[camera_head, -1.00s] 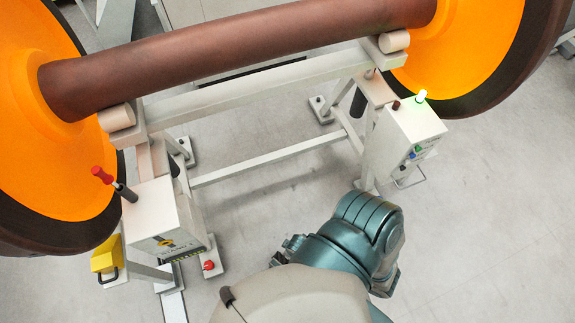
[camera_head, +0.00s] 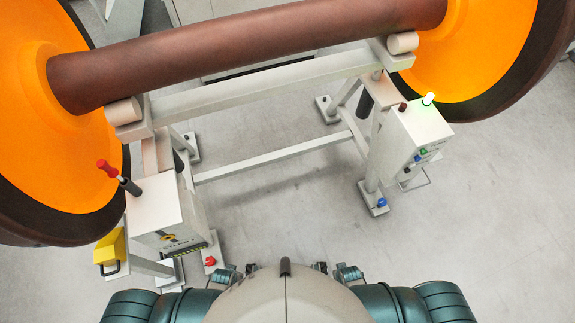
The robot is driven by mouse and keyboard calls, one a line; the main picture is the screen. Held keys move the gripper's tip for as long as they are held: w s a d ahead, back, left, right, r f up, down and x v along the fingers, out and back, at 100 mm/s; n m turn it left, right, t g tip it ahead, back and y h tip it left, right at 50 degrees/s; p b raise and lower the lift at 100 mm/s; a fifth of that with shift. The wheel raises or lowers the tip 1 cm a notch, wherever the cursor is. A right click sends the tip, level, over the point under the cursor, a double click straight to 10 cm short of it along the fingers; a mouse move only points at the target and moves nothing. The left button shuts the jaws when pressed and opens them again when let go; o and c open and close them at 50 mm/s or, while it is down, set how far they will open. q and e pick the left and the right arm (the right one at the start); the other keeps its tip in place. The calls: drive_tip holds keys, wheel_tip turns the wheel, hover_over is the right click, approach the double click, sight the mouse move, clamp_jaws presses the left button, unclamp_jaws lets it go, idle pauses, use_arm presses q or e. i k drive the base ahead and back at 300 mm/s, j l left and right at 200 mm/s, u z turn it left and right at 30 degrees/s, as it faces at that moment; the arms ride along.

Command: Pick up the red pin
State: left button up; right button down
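A small red pin (camera_head: 210,262) stands on the foot plate of the left stand, low near the floor. A second red thing, a red-topped lever handle (camera_head: 106,168) with a dark sleeve, sticks up from the left control box. Small dark teal parts show past the front edge of my body, on the left (camera_head: 230,275) and on the right (camera_head: 346,273). They look like parts of my left and right grippers, mostly hidden behind my own body. Their fingers cannot be made out. Nothing of mine touches the red pin.
A wheelset with orange wheels (camera_head: 472,45) and a brown axle (camera_head: 240,48) rests on the pale gantry. A blue pin (camera_head: 381,202) stands on the right foot. A yellow box (camera_head: 109,249) is at far left. The floor (camera_head: 290,215) between the stands is clear.

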sight(113, 172)
drive_tip(key=u, duration=1.65)
drive_tip(key=i+l+z, duration=0.1)
drive_tip(key=i+z, duration=0.15)
drive_tip(key=z, duration=0.15)
